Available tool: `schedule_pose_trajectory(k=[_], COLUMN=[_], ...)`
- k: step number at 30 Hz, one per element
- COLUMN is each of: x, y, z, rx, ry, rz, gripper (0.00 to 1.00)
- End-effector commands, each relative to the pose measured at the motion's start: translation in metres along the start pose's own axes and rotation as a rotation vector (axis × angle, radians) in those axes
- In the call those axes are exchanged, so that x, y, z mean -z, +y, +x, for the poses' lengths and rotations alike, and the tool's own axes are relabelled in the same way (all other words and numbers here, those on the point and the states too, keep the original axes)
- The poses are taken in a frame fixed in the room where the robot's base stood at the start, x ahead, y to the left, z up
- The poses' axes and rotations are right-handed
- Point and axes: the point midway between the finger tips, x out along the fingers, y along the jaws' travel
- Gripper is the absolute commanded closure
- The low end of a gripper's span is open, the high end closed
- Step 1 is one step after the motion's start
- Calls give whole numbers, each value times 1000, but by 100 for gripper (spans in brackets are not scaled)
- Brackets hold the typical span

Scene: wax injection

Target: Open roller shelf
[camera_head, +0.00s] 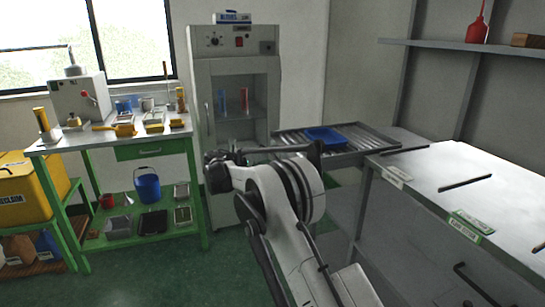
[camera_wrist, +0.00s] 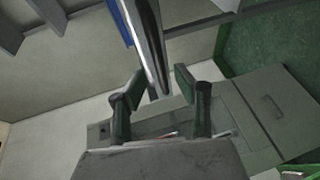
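The roller shelf (camera_head: 362,138) is a grey metal frame with rollers, between the tall cabinet and the right-hand worktable. A blue tray (camera_head: 325,135) lies on it; a blue edge (camera_wrist: 120,22) also shows in the wrist view. In the wrist view my gripper (camera_wrist: 160,76) is open, with its two dark fingers apart. A shiny metal bar (camera_wrist: 147,38), apparently the shelf's edge or handle, reaches down between the fingertips. I cannot tell whether they touch it. In the head view my arm hides the shelf's near left part, and the fingers are hard to make out.
The tall grey cabinet (camera_head: 202,125) stands behind my arm. The worktable (camera_head: 440,172) is at the right, with dark bars on it. A green-legged bench (camera_head: 108,137) with tools stands at the left. Green floor (camera_head: 165,265) lies open between.

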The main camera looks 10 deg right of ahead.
Motion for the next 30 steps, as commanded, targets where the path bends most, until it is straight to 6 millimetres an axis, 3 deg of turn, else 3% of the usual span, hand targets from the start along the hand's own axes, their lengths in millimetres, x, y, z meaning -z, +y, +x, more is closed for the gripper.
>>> schedule_pose_trajectory(k=[6, 12, 18, 30], x=[1, 0, 0, -4], y=[0, 0, 0, 7], z=[-46, -72, -81, -80], rx=[0, 0, 0, 13], ry=[3, 2, 0, -1], rz=[0, 0, 0, 3], gripper=[70, 70, 70, 70])
